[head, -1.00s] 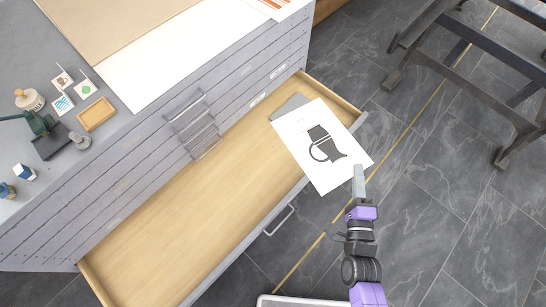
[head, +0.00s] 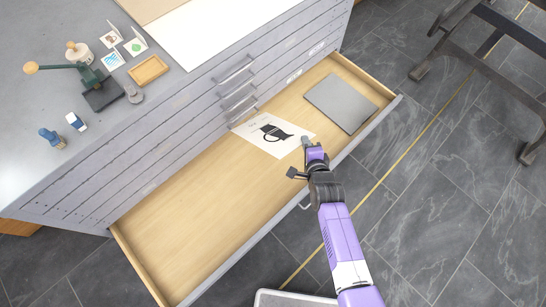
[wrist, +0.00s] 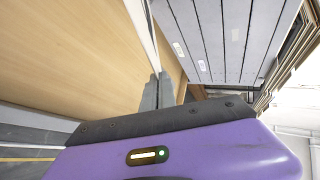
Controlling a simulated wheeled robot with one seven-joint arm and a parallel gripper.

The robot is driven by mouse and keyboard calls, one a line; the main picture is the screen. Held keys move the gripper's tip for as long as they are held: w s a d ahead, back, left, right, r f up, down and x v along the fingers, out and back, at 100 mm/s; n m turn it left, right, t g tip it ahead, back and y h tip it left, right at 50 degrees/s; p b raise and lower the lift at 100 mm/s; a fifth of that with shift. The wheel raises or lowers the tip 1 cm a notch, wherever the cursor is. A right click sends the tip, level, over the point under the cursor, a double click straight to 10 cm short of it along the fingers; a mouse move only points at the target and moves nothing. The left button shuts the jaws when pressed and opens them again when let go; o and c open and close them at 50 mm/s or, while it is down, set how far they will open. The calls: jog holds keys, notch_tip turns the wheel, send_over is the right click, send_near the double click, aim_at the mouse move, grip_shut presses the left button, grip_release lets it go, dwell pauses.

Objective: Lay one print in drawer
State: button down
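The print (head: 268,136), a white sheet with a black jug picture, is over the inside of the open wooden drawer (head: 190,215) in the head view. My gripper (head: 306,141) is at the print's right corner. In the wrist view the fingers (wrist: 157,92) are close together on the sheet, which shows nearly edge-on as a thin pale strip (wrist: 143,25). The gripper looks shut on the print's edge. Whether the print touches the drawer floor cannot be told.
A flat grey board (head: 341,102) lies in the drawer's right end. The grey cabinet top (head: 190,100) holds a green-armed lamp or press (head: 85,75), small cards (head: 135,46) and a wooden tray (head: 149,70). The drawer's left part is bare. A dark trestle (head: 470,60) stands at right.

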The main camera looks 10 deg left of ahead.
notch_tip(320, 180, down, 10)
jog(key=b, duration=0.9)
jog(key=shift+r, duration=0.15)
jog(key=c, duration=1.9)
grip_release()
jog(key=shift+p+v, duration=2.15)
jog(key=shift+v, duration=1.85)
